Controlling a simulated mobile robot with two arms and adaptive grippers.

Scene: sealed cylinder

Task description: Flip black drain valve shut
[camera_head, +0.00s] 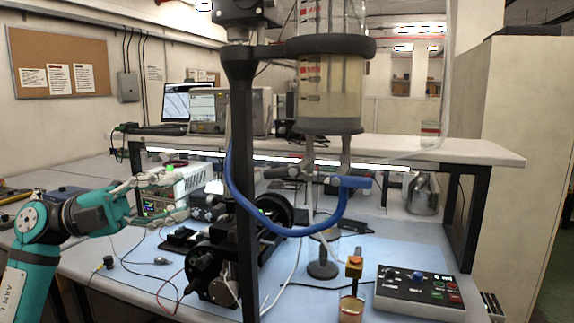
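A clear cylinder (330,95) with red and dark markings and cloudy yellowish liquid hangs in a black clamp ring. Two thin outlets come down from its black base. A dark grey-black valve handle (281,173) sits on the left outlet, pointing left and roughly level; I take it for the drain valve. My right gripper is out of view.
A black stand post (244,200) rises between my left gripper and the valves. A blue hose (262,221) loops below the outlets. A power supply (180,185) is behind my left gripper. A control box (418,290) is at the front right. Loose cables cross the blue mat.

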